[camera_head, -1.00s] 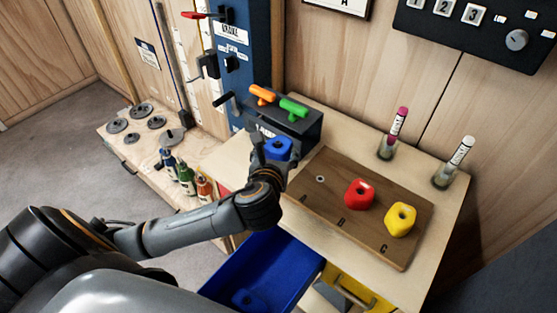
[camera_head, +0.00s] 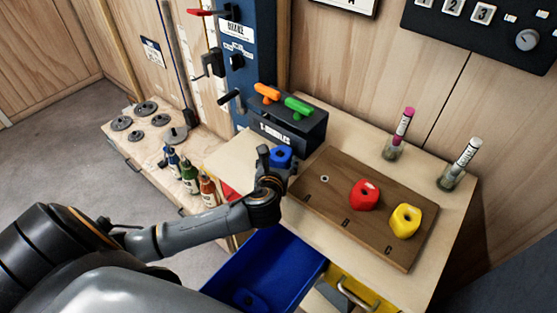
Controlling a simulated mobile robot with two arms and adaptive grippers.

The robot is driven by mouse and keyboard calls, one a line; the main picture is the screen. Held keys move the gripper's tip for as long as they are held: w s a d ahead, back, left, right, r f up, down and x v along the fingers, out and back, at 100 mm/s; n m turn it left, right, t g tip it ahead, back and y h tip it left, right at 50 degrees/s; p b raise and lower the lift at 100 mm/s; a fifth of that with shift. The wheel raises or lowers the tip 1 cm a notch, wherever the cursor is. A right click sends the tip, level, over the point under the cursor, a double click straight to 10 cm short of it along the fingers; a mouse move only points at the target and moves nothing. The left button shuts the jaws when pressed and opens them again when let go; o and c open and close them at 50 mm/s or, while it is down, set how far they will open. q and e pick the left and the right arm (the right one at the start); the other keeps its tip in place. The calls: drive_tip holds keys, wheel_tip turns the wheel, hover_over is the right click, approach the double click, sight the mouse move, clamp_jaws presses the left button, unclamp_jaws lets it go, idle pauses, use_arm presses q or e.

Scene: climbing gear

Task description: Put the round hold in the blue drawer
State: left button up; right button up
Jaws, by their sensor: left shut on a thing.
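My left gripper (camera_head: 272,160) is shut on a blue rounded hold (camera_head: 282,155) and holds it near the front of the T-handle box, left of the wooden board. The gripper hides part of the hold. The blue drawer (camera_head: 293,277) is pulled out below my left forearm. The wooden board (camera_head: 330,210) holds a red hold (camera_head: 364,195) and a yellow hold (camera_head: 405,220). Its spot by the letter A is bare, with a small fitting showing. My right gripper is not in view.
A dark box with an orange T-handle (camera_head: 267,93) and a green T-handle (camera_head: 298,106) stands behind the held piece. Two markers in holders stand at the back right. A yellow drawer (camera_head: 352,290) sits beside the blue one. Bottles (camera_head: 189,176) and weight discs are at left.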

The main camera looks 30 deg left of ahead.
use_arm(q)
drive_tip(key=shift+f, duration=0.15)
drive_tip(key=o, duration=1.1)
drive_tip(key=shift+o, duration=0.9)
